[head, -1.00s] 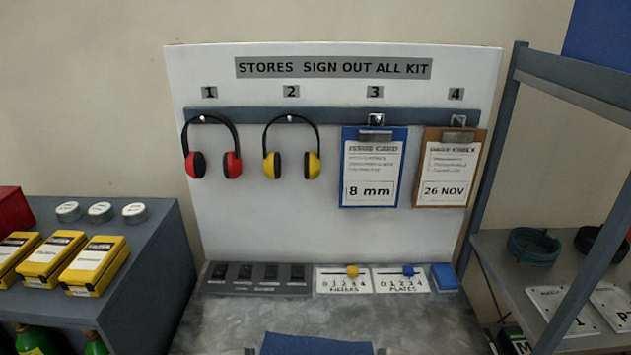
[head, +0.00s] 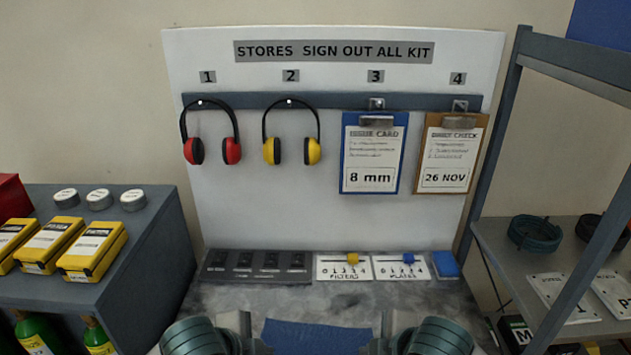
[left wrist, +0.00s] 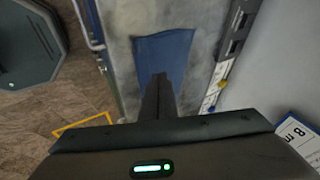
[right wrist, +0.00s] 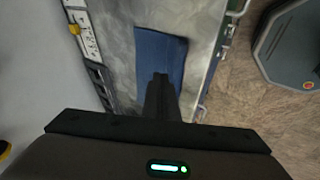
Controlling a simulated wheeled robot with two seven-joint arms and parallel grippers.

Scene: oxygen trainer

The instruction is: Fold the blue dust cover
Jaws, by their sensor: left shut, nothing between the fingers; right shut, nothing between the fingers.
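The blue dust cover (head: 318,336) lies on the grey bench top at the bottom middle of the head view, its near part cut off by the frame. It also shows in the left wrist view (left wrist: 165,52) and the right wrist view (right wrist: 158,50), looking flat with slightly uneven edges. My left gripper (left wrist: 160,77) is shut and empty, its fingertips over the cover in the picture. My right gripper (right wrist: 160,77) is likewise shut and empty over the cover. The fingers hide part of the cloth; I cannot tell whether they touch it.
A dark switch strip (head: 257,265), two counter cards (head: 343,268) (head: 401,268) and a blue block (head: 446,264) line the bench's back edge below the pegboard. A side cabinet (head: 150,275) stands left and a shelf rack (head: 480,235) right. Bare bench surrounds the cover.

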